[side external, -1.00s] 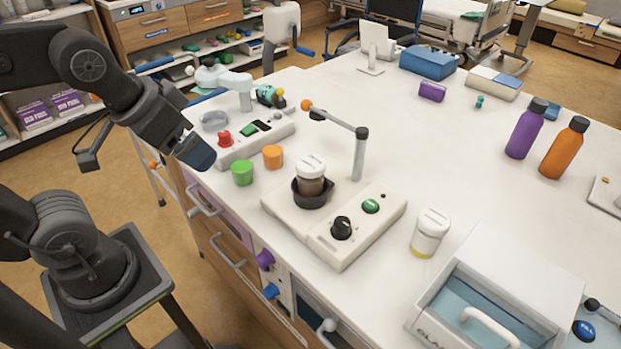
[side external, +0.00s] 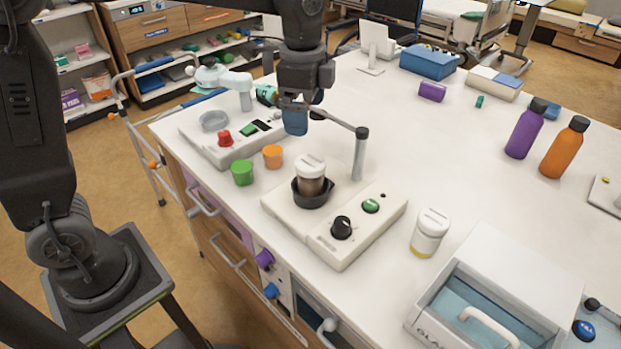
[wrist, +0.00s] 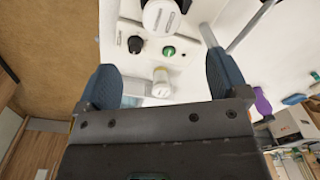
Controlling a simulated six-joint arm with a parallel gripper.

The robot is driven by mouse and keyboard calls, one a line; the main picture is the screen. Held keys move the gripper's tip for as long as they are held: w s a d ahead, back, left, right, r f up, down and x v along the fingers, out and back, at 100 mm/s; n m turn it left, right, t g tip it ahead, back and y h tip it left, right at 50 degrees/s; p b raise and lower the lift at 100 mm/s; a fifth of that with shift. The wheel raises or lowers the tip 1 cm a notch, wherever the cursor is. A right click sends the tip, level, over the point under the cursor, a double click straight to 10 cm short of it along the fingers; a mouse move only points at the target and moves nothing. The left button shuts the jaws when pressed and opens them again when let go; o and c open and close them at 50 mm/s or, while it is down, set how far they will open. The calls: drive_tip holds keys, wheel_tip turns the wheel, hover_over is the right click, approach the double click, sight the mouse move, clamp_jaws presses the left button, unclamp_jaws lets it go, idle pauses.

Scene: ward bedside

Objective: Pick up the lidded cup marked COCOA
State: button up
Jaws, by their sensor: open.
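A white-lidded cup with brown contents (side external: 310,177) stands upright in a black round holder (side external: 313,199) on a white machine. A second white-lidded cup with a yellow band (side external: 429,234) stands on the table to the right of that machine. Their labels are too small to read, so I cannot tell which says COCOA. My gripper (side external: 306,113) is open and empty, raised behind the brown cup. In the wrist view my gripper's blue fingers (wrist: 161,83) are spread wide. The brown cup's white lid (wrist: 160,16) is at the top, and the yellow-banded cup (wrist: 161,77) appears between the fingers, farther off.
The machine has a black knob (side external: 341,228), a green button (side external: 370,206) and a grey post (side external: 360,154) with an arm beside the cup. Green (side external: 242,173) and orange (side external: 273,156) pots stand to the left. A clear-fronted white box (side external: 500,285) is at front right.

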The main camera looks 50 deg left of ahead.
sight(310, 162)
drive_tip(key=shift+m, duration=0.4)
drive_tip(key=f, duration=0.3)
drive_tip(key=w+f, duration=0.1)
drive_tip(key=f, duration=0.5)
drive_tip(key=shift+w+d, duration=0.15)
drive_tip(key=shift+d, duration=0.1)
drive_tip(key=shift+s+f, duration=0.2)
drive_tip(key=shift+f, duration=2.7)
drive_tip(key=shift+c, duration=0.3)
drive_tip(key=c, duration=1.1)
